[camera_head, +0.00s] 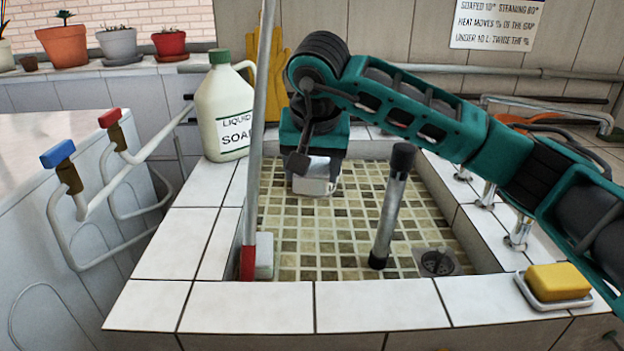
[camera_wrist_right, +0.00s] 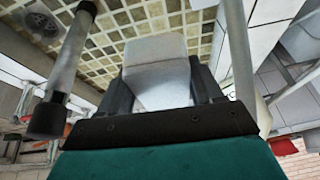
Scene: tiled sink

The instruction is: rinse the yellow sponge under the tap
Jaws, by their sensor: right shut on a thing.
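The yellow sponge (camera_head: 559,281) lies on a small white dish (camera_head: 531,298) on the near right corner of the tiled sink rim. My right gripper (camera_head: 314,172) is over the far part of the basin, well away from the sponge. It is shut on a white block (camera_head: 316,187), which also shows between the fingers in the right wrist view (camera_wrist_right: 157,63). A chrome tap spout (camera_head: 545,106) shows at the far right, partly behind my right arm. Several chrome fittings (camera_head: 519,232) stand on the right rim. My left gripper is not in view.
An upright metal tube with a black top (camera_head: 390,205) stands in the basin near the drain (camera_head: 437,262). A pole with a red lower end (camera_head: 257,140) crosses the left side, by another white block (camera_head: 265,256). A soap jug (camera_head: 224,112) stands at the far left corner.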

